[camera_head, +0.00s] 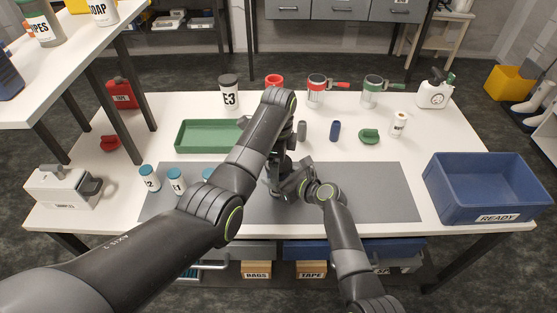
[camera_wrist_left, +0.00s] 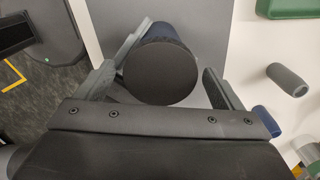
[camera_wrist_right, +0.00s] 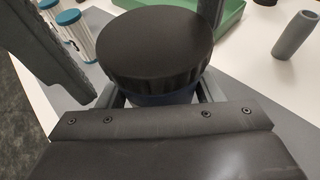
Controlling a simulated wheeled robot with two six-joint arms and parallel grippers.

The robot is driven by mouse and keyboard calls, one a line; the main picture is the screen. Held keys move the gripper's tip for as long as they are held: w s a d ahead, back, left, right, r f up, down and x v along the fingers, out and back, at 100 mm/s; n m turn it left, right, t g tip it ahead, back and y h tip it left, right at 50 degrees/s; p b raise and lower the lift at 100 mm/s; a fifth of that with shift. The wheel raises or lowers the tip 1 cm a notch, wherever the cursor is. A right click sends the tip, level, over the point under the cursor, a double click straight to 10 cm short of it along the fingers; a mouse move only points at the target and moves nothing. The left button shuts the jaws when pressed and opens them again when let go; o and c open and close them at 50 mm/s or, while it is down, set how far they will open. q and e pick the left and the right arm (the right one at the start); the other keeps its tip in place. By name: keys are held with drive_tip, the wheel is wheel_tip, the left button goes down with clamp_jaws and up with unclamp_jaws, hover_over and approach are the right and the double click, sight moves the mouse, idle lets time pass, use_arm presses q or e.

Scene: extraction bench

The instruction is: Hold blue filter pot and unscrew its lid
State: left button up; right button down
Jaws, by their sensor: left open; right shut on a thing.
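The blue filter pot (camera_wrist_right: 168,98) stands upright in the right wrist view, mostly hidden below its wide black ribbed lid (camera_wrist_right: 160,42). My right gripper (camera_wrist_right: 160,95) is shut on the pot's body, under the lid. In the left wrist view the round lid (camera_wrist_left: 160,74) is seen from above, with a strip of blue pot behind it. My left gripper (camera_wrist_left: 175,80) is open over the pot, one finger on each side of the lid. In the head view both grippers meet over the grey mat, and my arms hide most of the pot.
The grey mat (camera_head: 370,190) is clear to the right. Blue-capped filters (camera_head: 176,182) stand at its left. A green tray (camera_head: 200,137) lies behind, and a blue READY crate (camera_head: 488,187) stands at right. A grey cylinder (camera_head: 302,131) and a blue one (camera_head: 335,131) stand behind the grippers.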

use_arm(q)
wheel_tip(320, 180, up, 4)
drive_tip(key=shift+r, duration=0.15)
drive_tip(key=shift+c, duration=0.4)
drive_tip(key=r+m, duration=0.1)
drive_tip(key=m, duration=0.2)
drive_tip(key=shift+r, duration=0.4)
drive_tip(key=m, duration=0.1)
drive_tip(key=r+m, duration=0.1)
drive_tip(key=m, duration=0.1)
drive_tip(key=shift+r+m, duration=0.25)
drive_tip(key=shift+m, duration=0.05)
drive_tip(key=shift+f, duration=3.95)
drive_tip(key=shift+c, duration=0.2)
drive_tip(key=c, duration=0.9)
drive_tip(key=n, duration=0.6)
drive_tip(key=shift+r+n, duration=0.1)
drive_tip(key=shift+n, duration=0.2)
drive_tip(key=shift+c, duration=0.3)
